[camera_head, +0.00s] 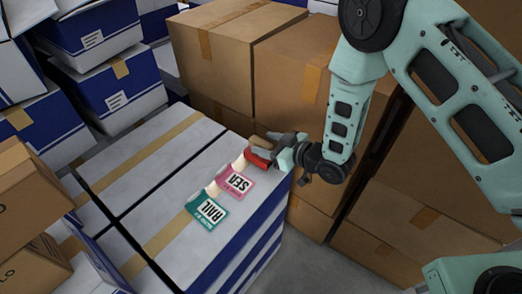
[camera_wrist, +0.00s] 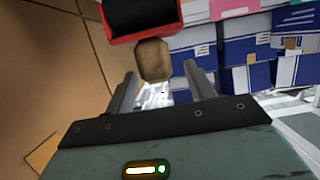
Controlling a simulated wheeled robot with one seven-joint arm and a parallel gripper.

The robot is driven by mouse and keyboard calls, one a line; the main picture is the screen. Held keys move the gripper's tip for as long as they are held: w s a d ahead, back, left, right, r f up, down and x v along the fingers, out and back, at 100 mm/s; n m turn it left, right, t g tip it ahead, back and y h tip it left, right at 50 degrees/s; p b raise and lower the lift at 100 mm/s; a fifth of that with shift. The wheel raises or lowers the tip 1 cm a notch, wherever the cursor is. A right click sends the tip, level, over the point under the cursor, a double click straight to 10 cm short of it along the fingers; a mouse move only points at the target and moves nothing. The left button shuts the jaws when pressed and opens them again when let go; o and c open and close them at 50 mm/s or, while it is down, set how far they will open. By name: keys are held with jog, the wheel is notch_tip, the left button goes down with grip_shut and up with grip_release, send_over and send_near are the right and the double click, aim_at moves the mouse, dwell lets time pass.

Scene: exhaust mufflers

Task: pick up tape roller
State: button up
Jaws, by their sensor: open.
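The tape roller (camera_head: 257,160) has a red and black head and a tan wooden handle. It is at the far right end of the white box tops in the head view. In the wrist view its red frame and black part (camera_wrist: 145,16) are at the top, with the handle (camera_wrist: 153,60) pointing down toward my gripper. My gripper (camera_head: 273,148) is open beside the tape roller. In the wrist view the handle end is in line with the gap between the fingers (camera_wrist: 160,75); I cannot tell whether they touch it.
A pink SEA card (camera_head: 236,183) and a teal RAIL card (camera_head: 207,211) lie on the white boxes (camera_head: 150,165), near the roller. Brown cartons (camera_head: 215,50) stand behind and to the right. Blue and white boxes (camera_head: 92,35) are stacked at the left.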

jog(key=shift+x, duration=1.3)
grip_shut()
